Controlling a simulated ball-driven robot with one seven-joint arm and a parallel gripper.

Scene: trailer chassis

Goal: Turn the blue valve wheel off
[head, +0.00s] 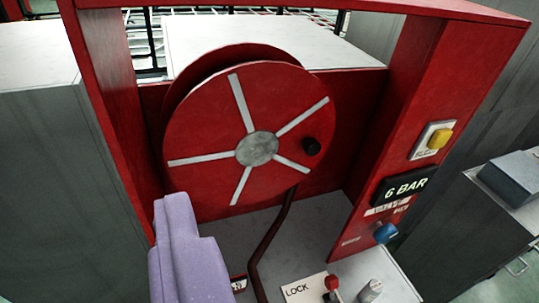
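The blue valve wheel (386,233) is a small blue knob on the lower part of the red right-hand post, under the "6 BAR" sign (404,187). A small label (388,208) sits just above it; its lettering is too small to read surely. My gripper (172,208) appears as a lavender shape rising from the bottom edge, left of centre. It is well to the left of the valve wheel and apart from it. I see no gap between fingers and nothing held, so its opening is unclear.
A red hose reel (220,130) with a black knob fills the middle, with a dark hose (268,250) below. A yellow button (439,138) is on the right post. A "LOCK" plate (298,289) and red-knobbed lever (332,284) are at the bottom. Grey cabinets flank the red frame.

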